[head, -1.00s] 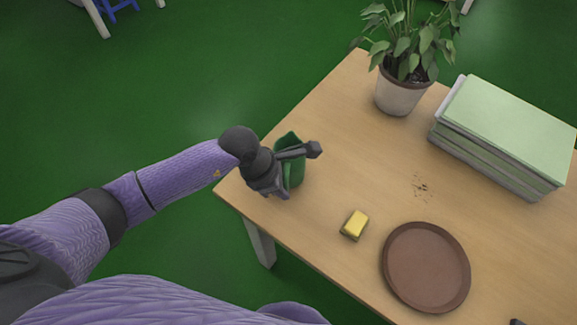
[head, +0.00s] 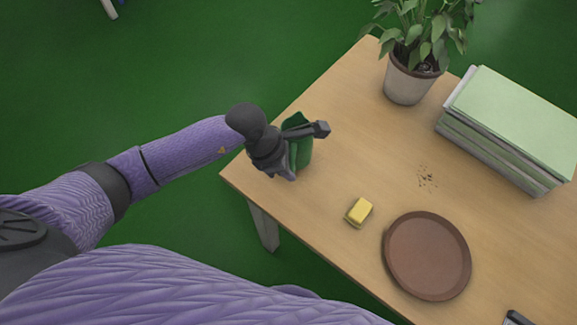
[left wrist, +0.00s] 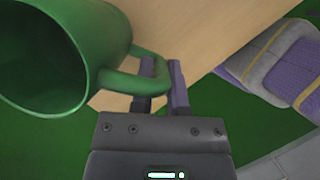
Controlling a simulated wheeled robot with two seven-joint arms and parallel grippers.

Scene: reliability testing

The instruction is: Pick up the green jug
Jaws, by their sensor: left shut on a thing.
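The green jug (head: 302,150) is at the near left corner of the wooden table (head: 330,100), partly hidden behind my left gripper (head: 290,160) in the head view. In the left wrist view the jug (left wrist: 60,50) fills the upper left, its open mouth facing the left side. Its handle (left wrist: 148,80) passes between the two fingers of my left gripper (left wrist: 162,82), which is shut on it. I cannot tell whether the jug's base touches the table. My right gripper is not clearly in view.
A yellow sponge (head: 359,211) and a round brown tray (head: 428,255) lie to the right of the jug. A potted plant (head: 407,84) and a stack of green-topped boards or books (head: 515,120) stand farther back. Dark crumbs (head: 427,177) lie mid-table.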

